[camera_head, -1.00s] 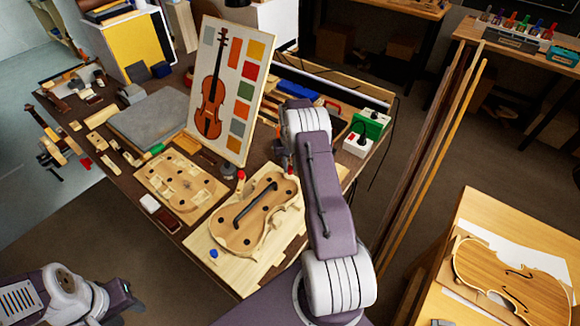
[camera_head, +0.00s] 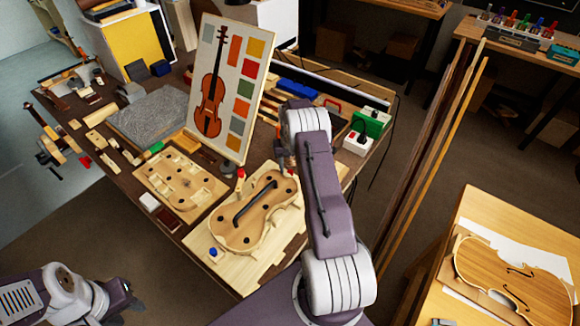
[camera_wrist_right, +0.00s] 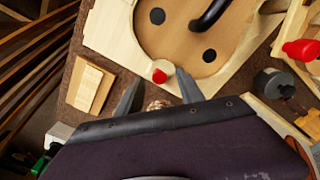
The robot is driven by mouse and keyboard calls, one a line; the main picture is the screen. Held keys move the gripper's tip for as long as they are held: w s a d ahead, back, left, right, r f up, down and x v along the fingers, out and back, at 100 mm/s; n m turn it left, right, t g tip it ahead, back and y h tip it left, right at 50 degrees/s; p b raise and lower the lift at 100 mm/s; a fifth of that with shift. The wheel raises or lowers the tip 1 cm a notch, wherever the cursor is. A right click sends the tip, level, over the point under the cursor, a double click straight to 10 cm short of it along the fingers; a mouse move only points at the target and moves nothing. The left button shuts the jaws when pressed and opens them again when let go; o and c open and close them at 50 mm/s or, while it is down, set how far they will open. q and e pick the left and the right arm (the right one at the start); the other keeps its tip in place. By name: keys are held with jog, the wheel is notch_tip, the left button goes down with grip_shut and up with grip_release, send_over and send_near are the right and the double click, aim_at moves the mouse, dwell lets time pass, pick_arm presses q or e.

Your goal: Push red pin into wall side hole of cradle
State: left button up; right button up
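The pale wooden cradle (camera_head: 208,247) lies at the front of the bench with a violin-shaped body and a dark curved handle on it. It also shows in the right wrist view (camera_wrist_right: 105,32). A red pin (camera_wrist_right: 159,76) stands at the cradle's near edge in the right wrist view. My right gripper (camera_wrist_right: 157,76) is open, with its fingertips on either side of the red pin and gaps visible. How deep the pin sits cannot be told. In the head view my right arm hides most of that gripper. My left gripper (camera_head: 128,298) is at the lower left, away from the bench; its fingers are unclear.
Another red-topped piece (camera_head: 240,174) stands behind the cradle, and a blue pin (camera_head: 213,252) at its front left corner. A second wooden plate (camera_head: 150,178) lies to the left. A violin picture board (camera_head: 226,88) stands behind.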

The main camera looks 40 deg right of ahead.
aim_at(290, 172)
notch_tip(290, 172, up, 9)
jog(key=b, duration=0.1)
dwell(0.3)
dwell(0.9)
